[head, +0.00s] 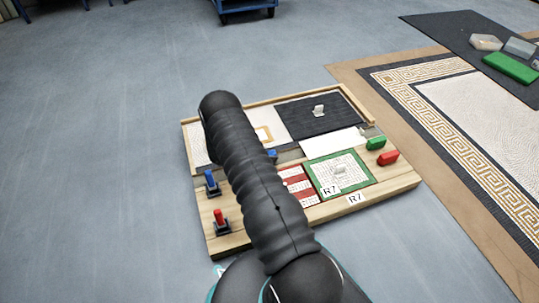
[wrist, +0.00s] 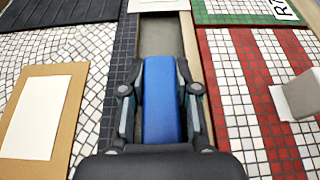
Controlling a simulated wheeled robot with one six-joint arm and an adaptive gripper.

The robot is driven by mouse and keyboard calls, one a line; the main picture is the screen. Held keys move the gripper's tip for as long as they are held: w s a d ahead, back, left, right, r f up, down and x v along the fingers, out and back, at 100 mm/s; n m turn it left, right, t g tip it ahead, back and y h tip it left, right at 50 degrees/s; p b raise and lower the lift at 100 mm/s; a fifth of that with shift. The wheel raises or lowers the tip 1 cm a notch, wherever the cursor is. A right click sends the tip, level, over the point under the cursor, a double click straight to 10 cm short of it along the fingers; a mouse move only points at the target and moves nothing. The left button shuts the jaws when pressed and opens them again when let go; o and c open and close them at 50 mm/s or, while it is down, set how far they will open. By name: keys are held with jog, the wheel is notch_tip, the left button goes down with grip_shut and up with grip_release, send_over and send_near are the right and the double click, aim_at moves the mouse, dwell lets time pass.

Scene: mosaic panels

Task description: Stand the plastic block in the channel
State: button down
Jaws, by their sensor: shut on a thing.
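The blue plastic block (wrist: 161,105) is between the two fingers of my gripper (wrist: 160,90) in the wrist view. My gripper is shut on its sides. The block lies over the grey channel (wrist: 161,36), lined up with it. I cannot tell whether it touches the channel floor. In the head view a small blue part of the block (head: 272,154) shows beside my dark arm, which hides my gripper and much of the channel.
The wooden board (head: 400,180) carries mosaic panels. A blue peg (head: 210,178), a red peg (head: 220,216), a green block (head: 375,144) and a red block (head: 388,158) stand near its edges. A grey block (wrist: 301,94) sits on the red-striped panel.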

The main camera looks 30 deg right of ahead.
jog(key=shift+f, duration=0.35)
jog(key=c, duration=0.9)
grip_release()
jog(key=shift+o, duration=0.2)
jog(key=shift+r, duration=0.1)
